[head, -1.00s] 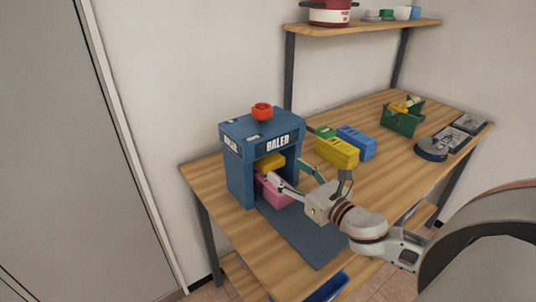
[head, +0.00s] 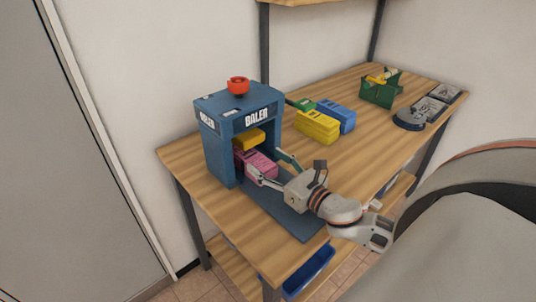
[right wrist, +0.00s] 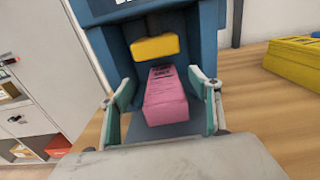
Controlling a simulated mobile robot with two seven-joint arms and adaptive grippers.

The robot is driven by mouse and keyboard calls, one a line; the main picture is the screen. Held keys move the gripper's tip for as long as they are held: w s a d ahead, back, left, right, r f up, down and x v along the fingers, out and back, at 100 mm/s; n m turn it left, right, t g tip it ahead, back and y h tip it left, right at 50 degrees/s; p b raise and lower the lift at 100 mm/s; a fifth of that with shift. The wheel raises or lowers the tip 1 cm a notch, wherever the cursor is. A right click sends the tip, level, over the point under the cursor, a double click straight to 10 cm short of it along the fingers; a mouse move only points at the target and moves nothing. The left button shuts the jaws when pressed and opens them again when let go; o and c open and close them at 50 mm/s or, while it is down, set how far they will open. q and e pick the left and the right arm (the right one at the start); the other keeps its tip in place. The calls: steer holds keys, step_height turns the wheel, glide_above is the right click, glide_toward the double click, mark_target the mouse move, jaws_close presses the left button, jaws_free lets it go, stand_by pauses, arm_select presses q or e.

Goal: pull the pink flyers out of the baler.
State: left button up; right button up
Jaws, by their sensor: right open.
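The blue baler (head: 217,149) stands on the wooden table, its front open. The pink flyers (head: 262,164), a strapped-looking block with dark print on top, lie in the opening below a yellow block (head: 249,139). In the right wrist view the flyers (right wrist: 165,98) are between the fingers of my right gripper (right wrist: 160,105). The gripper is open, with a finger on each side and a visible gap to the flyers. In the head view the right gripper (head: 270,168) is at the baler's mouth. The rear of the flyers is hidden inside. My left gripper is not in view.
A blue flat panel (head: 290,222) lies in front of the baler under my right arm. Yellow (head: 317,126) and blue (head: 340,116) blocks sit to the right. A green holder (head: 380,90) and dark trays stand farther back. The front right tabletop is clear.

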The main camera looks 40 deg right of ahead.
mark_target(252, 156)
step_height(252, 156, down, 2)
steer(key=shift+f+b, duration=0.2)
steer(key=shift+b, duration=0.1)
steer(key=shift+w+r+p, duration=0.35)
steer(key=shift+w+r, duration=0.25)
steer(key=shift+w, duration=0.1)
steer(key=w, duration=0.4)
steer(key=shift+w+a+f, duration=0.1)
steer(key=shift+w+a, duration=0.15)
steer(key=shift+w, duration=0.8)
steer(key=c, duration=1.5)
